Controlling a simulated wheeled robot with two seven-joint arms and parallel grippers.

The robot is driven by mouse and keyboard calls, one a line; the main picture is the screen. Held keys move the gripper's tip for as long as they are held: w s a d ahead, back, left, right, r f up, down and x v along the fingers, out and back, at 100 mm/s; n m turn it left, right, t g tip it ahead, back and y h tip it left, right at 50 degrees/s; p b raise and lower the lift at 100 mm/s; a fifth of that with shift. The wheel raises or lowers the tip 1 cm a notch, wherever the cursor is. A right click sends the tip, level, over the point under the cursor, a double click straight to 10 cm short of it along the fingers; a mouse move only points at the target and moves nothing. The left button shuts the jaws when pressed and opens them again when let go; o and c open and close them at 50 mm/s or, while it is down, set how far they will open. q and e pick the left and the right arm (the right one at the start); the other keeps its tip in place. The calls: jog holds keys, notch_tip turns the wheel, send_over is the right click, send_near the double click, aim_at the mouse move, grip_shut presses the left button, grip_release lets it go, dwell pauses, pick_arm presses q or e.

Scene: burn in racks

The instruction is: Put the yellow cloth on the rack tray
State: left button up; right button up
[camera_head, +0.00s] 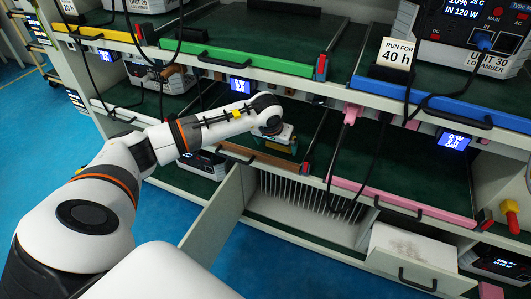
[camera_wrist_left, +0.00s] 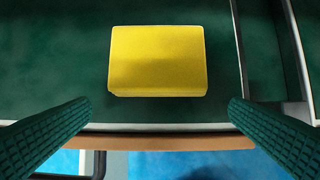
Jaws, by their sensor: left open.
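The yellow cloth (camera_wrist_left: 157,60) shows in the left wrist view as a thick rectangular pad. It appears to lie flat on a dark green tray surface (camera_wrist_left: 50,60), close behind the tray's front edge. My left gripper (camera_wrist_left: 158,115) is open, with one green ribbed finger on each side of the lower picture. The cloth is ahead of the fingertips, between their lines, and no finger visibly touches it. In the head view my left gripper (camera_head: 280,142) is over the brown-edged middle rack tray (camera_head: 240,152). The cloth cannot be made out clearly there. My right gripper is not in view.
Green-edged (camera_head: 235,59) and blue-edged (camera_head: 440,100) trays are on the shelf above. A pink-edged tray (camera_head: 400,201) is to the right, with hanging cables. Below are an open cabinet door (camera_head: 215,215) and a pulled-out white drawer (camera_head: 415,250). Blue floor lies in front.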

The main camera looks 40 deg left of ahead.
pick_arm(q)
jog(key=s+d, duration=0.2)
jog(key=s, duration=0.7)
jog(key=s+d+r+n+h, duration=0.1)
jog(key=d+r+n+h, duration=0.2)
jog(key=d, duration=0.5)
jog(key=s+d+n+t+h, duration=0.1)
jog(key=s+d+n+h, duration=0.1)
jog(key=d+h, duration=0.45)
jog(key=s+d+r+n+h, duration=0.1)
jog(key=d+r+n+h, duration=0.15)
jog(key=d, duration=0.75)
notch_tip(320, 180, up, 12)
jog(key=w+n+t+h, duration=0.1)
jog(key=n+t+h, duration=0.1)
jog(key=n+t, duration=1.4)
jog(key=a+f+n+g+y, duration=0.4)
jog(key=n+y, duration=0.3)
jog(key=n, duration=0.8)
jog(key=a+f+n+g+y, duration=0.1)
jog(key=a+f+n+y, duration=0.45)
jog(key=n, duration=0.95)
jog(key=s+f+n+g, duration=0.6)
jog(key=s+n, duration=0.1)
jog(key=s, duration=0.3)
jog(key=s+f+n+g, duration=0.6)
jog(key=s+f+n, duration=0.1)
jog(key=s, duration=0.3)
jog(key=shift+a+g+p, duration=0.35)
jog(key=shift+g, duration=0.05)
